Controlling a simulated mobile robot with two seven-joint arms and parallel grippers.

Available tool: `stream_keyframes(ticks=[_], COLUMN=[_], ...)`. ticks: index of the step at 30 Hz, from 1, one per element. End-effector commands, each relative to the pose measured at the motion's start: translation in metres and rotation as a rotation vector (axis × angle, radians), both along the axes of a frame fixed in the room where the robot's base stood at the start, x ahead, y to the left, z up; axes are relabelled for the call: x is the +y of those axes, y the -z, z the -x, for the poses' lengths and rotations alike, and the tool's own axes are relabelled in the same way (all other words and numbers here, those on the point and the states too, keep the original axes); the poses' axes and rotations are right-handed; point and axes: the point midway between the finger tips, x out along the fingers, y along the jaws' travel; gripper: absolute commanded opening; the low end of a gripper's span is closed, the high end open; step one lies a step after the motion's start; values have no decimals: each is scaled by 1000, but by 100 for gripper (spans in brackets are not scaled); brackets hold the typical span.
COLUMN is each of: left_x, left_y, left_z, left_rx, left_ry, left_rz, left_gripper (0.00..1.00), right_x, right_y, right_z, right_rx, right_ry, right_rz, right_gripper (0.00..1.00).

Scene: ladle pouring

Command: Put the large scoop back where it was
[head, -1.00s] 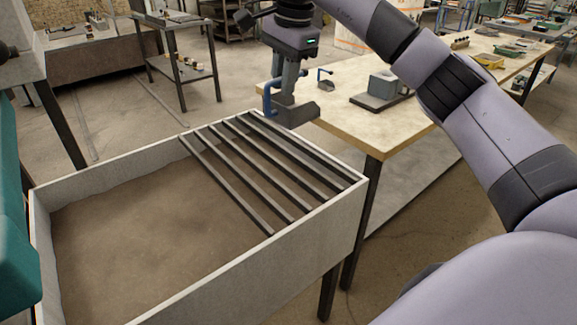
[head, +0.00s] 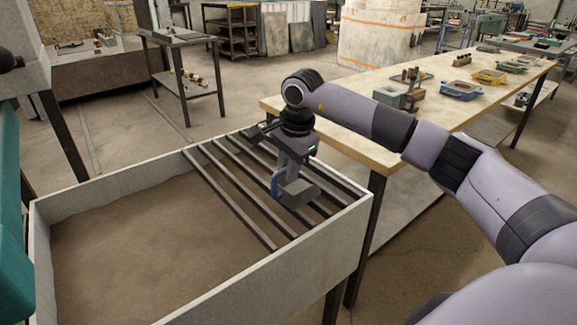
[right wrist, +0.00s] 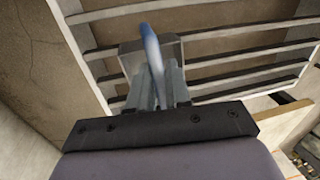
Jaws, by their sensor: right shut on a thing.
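My right gripper (head: 287,178) is shut on the large scoop. The scoop has a blue handle (head: 275,186) and a grey, box-like bowl (head: 302,193). In the head view it hangs over the dark bars at the right end of the sand bin. Whether the scoop touches the bars cannot be told. In the right wrist view the blue handle (right wrist: 152,58) stands between the fingers, with the grey bowl (right wrist: 129,60) behind it and the bars beyond. My left gripper is not in view.
The bin (head: 105,180) has pale walls and brown sand, and its left part is open. Parallel bars (head: 228,196) span its right end. A wooden table (head: 350,125) behind holds a grey block and several coloured trays (head: 463,90). My right arm crosses the table's near edge.

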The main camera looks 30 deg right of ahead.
Motion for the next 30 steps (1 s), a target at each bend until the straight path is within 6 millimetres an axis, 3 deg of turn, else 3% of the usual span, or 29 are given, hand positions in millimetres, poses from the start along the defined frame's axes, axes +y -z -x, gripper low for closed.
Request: stream_keyframes(ticks=[8, 9, 11, 24, 30], left_x=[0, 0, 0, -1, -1], left_y=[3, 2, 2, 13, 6], left_z=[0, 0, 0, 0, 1], left_rx=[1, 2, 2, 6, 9], left_ry=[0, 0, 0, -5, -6], left_rz=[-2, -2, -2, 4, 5], left_gripper=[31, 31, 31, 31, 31], right_x=[0, 0, 0, 0, -2], right_y=[1, 1, 1, 7, -35], right_z=[0, 0, 0, 0, 9], right_rx=[-3, -1, -1, -2, -5], right_ry=[0, 0, 0, 0, 1], right_rz=[0, 0, 0, 0, 0], right_gripper=[0, 28, 43, 43, 43])
